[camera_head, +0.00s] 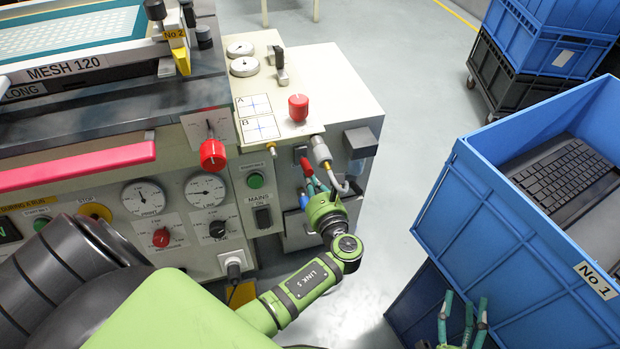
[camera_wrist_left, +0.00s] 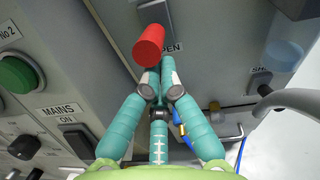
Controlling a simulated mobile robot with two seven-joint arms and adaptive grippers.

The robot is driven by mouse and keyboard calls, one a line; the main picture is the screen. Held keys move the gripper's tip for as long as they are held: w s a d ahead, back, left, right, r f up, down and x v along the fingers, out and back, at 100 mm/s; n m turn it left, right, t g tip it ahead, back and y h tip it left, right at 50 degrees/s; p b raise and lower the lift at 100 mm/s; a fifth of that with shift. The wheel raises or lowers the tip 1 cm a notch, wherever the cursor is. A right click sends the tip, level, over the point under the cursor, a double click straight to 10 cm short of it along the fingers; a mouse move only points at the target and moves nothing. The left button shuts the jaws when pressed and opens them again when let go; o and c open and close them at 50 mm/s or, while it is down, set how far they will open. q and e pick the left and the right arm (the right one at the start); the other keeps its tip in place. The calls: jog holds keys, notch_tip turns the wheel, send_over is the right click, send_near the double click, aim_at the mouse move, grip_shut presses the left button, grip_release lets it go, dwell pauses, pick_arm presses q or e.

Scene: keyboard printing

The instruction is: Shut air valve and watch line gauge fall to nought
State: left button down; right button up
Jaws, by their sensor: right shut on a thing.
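The air valve's red handle (camera_wrist_left: 149,45) stands close to the partly hidden OPEN label in the left wrist view. The SHUT label (camera_wrist_left: 260,72) is to the right. The handle also shows in the head view (camera_head: 305,164). My left gripper (camera_wrist_left: 160,78) has its teal fingers pointing at the handle, tips close together and just below it; contact and grip are unclear. It also shows in the head view (camera_head: 312,184). The line gauge (camera_head: 205,190) is on the front panel; its reading is too small to tell. My right gripper (camera_head: 466,312) is cut off at the bottom; what it holds cannot be made out.
A grey hose fitting (camera_head: 321,152) sits right beside the handle. Red knobs (camera_head: 213,154) and (camera_head: 298,107), the print gauge (camera_head: 144,198) and the mains switch (camera_head: 263,217) are nearby. A blue crate (camera_head: 500,230) with keyboards stands at right. Open floor lies between.

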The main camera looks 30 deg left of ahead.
jog(key=s+d+f+m+g+h+p, duration=0.1)
jog(key=s+d+f+g+h, duration=0.15)
jog(key=s+f+g, duration=0.55)
jog(key=s+d+f+g+h, duration=0.2)
jog(key=d+f+g, duration=0.15)
jog(key=f, duration=0.85)
jog(key=s+d+f+m+g+h+p, duration=0.1)
jog(key=s+d+f+g+h, duration=0.2)
jog(key=f+g, duration=0.5)
pick_arm(q)
jog(key=h+p, duration=0.1)
jog(key=p, duration=0.2)
jog(key=r+g+p, duration=0.1)
jog(key=p, duration=0.1)
jog(key=r+g+h+p, duration=0.1)
jog(key=p, duration=0.2)
jog(key=shift+w+d+r+h+p, duration=0.1)
jog(key=shift+w+d+h+p, duration=0.2)
jog(key=shift+w+p, duration=0.05)
pick_arm(e)
jog(key=s+d+f+y, duration=0.1)
jog(key=s+f, duration=0.1)
jog(key=s, duration=1.1)
jog(key=shift+s+d, duration=0.25)
jog(key=shift+s, duration=0.05)
jog(key=shift+t, duration=0.25)
